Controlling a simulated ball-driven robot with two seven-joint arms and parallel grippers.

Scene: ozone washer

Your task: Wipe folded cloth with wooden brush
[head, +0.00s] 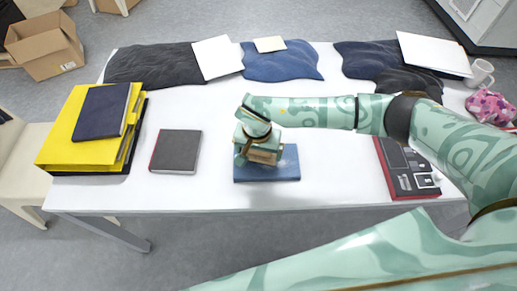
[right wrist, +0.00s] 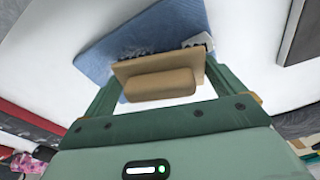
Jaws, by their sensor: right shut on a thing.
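The folded cloth is a flat blue rectangle (head: 285,163) near the front middle of the white table; it also shows in the right wrist view (right wrist: 120,38). The wooden brush (head: 264,156) is tan and block-shaped, with a raised grip, and is seen close up in the right wrist view (right wrist: 160,80). My right gripper (head: 258,150) is shut on the brush, with a finger on each side of it. The brush is over the cloth; its underside is hidden, so I cannot tell whether it touches. My left gripper is not in view.
A dark book (head: 175,151) lies left of the cloth, beside a yellow binder stack (head: 75,140). A red-edged black box (head: 408,168) lies to the right. Dark and blue cloths (head: 280,63), a white mug (head: 481,72) and a pink floral item (head: 490,106) line the back and right.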

